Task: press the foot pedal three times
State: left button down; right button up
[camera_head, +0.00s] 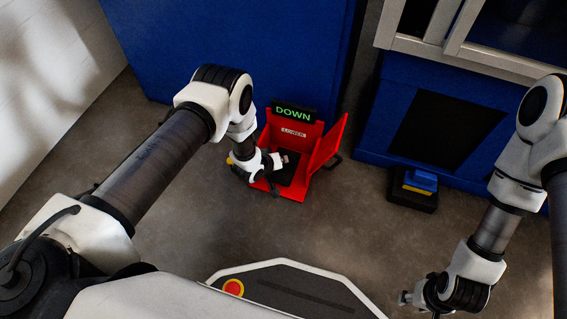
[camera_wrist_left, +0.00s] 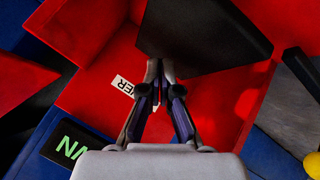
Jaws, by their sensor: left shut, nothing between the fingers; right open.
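The foot pedal is a black plate (camera_head: 289,174) inside a red housing (camera_head: 333,146) on the floor. The housing has a white label reading LOWER (camera_head: 294,132) and a black sign with DOWN in green (camera_head: 293,114) at its back. My left gripper (camera_head: 284,160) is shut and empty, inside the housing's opening at the black plate. In the left wrist view, the fingertips (camera_wrist_left: 160,70) meet at the edge of the black plate (camera_wrist_left: 205,35); whether they touch it I cannot tell. My right gripper (camera_head: 408,298) is open, low at the right, far from the pedal.
A second pedal, blue and yellow on a black base (camera_head: 412,190), stands to the right. Blue cabinets (camera_head: 230,45) rise behind, one with a dark opening (camera_head: 445,130). My base with a red button (camera_head: 233,287) is in front. Bare grey floor (camera_head: 340,225) lies between.

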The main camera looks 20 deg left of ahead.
pick_arm(q)
notch_tip(320, 180, up, 5)
jog(key=p, duration=0.4)
dwell(0.3)
dwell(0.5)
